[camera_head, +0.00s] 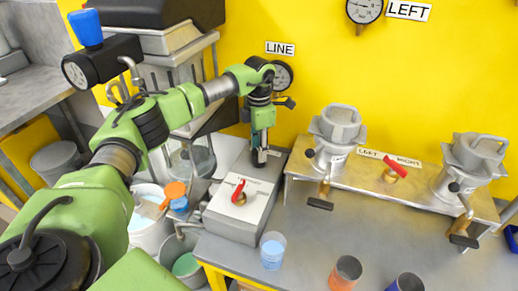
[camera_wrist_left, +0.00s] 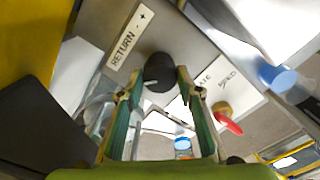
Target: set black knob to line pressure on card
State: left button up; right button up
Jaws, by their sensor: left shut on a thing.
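My left gripper (camera_head: 262,150) points down at the back of the grey control box, below the LINE sign (camera_head: 280,48). In the left wrist view, its green fingers (camera_wrist_left: 155,84) are closed on either side of the black knob (camera_wrist_left: 160,66), beside the RETURN - + label (camera_wrist_left: 130,42). In the head view the gripper hides most of the knob. The line gauge (camera_head: 284,77) on the yellow wall is partly covered by my arm, and its needle is too small to read. I cannot make out a card with a readable pressure. My right gripper is not in view.
A red lever (camera_head: 238,190) stands on the box's white plate, close to my left gripper. Two grey lidded vessels (camera_head: 340,125) (camera_head: 474,160) stand on a metal stand to the right. Blue and orange cups (camera_head: 273,250) (camera_head: 345,272) stand at the table's front.

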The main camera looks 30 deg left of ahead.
pick_arm(q)
jog(key=shift+r+m, duration=0.1)
jog(key=shift+m, duration=0.6)
jog(key=o, duration=1.1)
notch_tip(320, 180, up, 12)
jog(key=shift+f, duration=0.1)
